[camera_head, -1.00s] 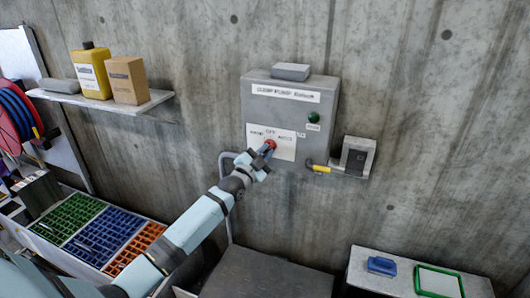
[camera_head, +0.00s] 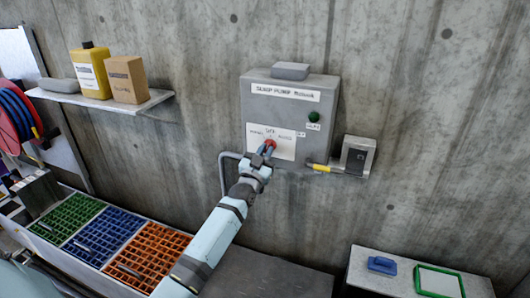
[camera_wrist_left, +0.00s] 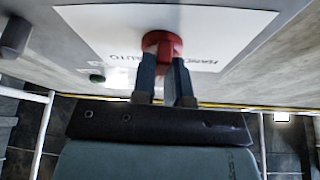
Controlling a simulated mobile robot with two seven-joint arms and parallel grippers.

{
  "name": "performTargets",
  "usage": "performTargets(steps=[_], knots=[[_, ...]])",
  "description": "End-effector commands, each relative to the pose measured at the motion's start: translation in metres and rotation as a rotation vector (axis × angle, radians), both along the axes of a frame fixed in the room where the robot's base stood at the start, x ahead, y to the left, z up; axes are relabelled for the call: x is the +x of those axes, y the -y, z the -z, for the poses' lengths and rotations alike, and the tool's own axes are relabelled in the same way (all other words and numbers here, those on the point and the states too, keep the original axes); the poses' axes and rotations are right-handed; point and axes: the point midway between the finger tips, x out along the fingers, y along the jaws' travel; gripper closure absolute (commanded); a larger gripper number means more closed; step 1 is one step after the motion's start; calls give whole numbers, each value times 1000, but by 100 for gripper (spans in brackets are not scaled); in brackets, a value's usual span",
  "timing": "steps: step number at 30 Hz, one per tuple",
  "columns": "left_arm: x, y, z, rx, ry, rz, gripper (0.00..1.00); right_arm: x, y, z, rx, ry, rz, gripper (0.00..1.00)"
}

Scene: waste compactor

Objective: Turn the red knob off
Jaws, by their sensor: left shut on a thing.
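The red knob (camera_head: 270,143) is on the white label of the grey pump control box (camera_head: 262,105) on the wall. The label carries the word OFF above the knob, with other words to either side. My left gripper (camera_head: 266,151) is at the knob, its arm reaching up from below. In the left wrist view the two fingers (camera_wrist_left: 163,80) are shut on the red knob (camera_wrist_left: 161,42), which shows above the fingertips. The fingers hide part of the knob, and I cannot tell its pointer's direction. My right gripper is not in view.
A green lamp (camera_head: 314,117) is on the box's right side. Bare wall surrounds the box.

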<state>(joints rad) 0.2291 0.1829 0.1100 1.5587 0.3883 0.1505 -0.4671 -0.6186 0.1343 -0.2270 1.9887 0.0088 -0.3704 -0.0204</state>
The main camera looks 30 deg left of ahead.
Motion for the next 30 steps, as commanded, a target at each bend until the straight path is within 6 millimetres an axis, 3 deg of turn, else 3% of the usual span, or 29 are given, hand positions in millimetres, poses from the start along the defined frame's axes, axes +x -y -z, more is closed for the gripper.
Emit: performTargets(steps=[12, 28, 29, 30], knots=[[1, 0, -6, -180, 53, -1, 100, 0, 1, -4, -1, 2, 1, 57], [1, -1, -7, -200, 60, -1, 100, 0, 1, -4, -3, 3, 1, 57], [1, -1, -7, -199, 60, -1, 79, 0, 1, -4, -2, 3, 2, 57], [1, -1, -7, -199, 60, -1, 70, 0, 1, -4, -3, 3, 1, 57]])
